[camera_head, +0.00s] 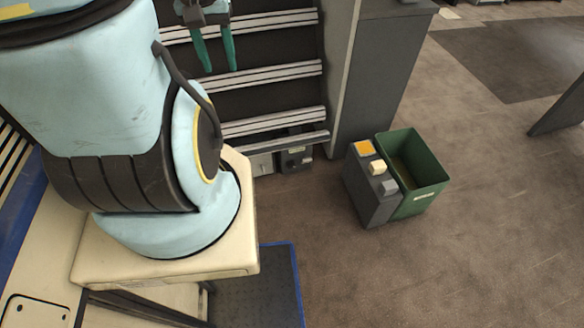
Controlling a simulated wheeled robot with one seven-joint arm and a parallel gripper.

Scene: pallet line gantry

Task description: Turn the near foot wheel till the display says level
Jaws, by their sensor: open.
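My gripper (221,69) is at the top of the view, pointing down, with two teal fingers apart and nothing between them. It is in front of the dark frame with pale striped rails (275,78). Low under these rails sit small grey and dark units (295,158), one with a small pale label. I cannot tell whether a foot wheel or the display is among them. No level reading can be made out. My pale blue arm hides much of the left side.
A dark mat (270,290) with a blue edge lies below.

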